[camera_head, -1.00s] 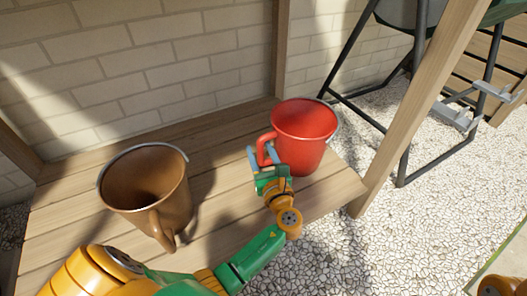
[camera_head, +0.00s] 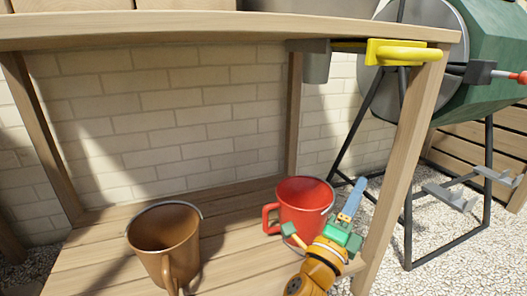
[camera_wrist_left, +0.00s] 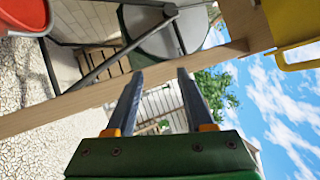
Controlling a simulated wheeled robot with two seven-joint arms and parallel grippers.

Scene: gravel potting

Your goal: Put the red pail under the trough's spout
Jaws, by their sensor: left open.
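The red pail (camera_head: 303,204) stands upright on the lower wooden shelf, near its right end, with its handle on the left side. Part of it shows at the upper left of the left wrist view (camera_wrist_left: 22,70). My left gripper (camera_head: 324,206) is open in front of the pail, with one finger to the pail's right and one before it. Nothing is between its fingers in the left wrist view (camera_wrist_left: 158,92). A grey chute-like piece (camera_head: 316,65) hangs under the upper board behind the pail; I cannot tell whether it is the trough's spout. My right gripper is not in view.
A brown pail (camera_head: 165,232) stands left on the lower shelf (camera_head: 235,215). A green drum (camera_head: 490,60) on black legs stands right, over gravel.

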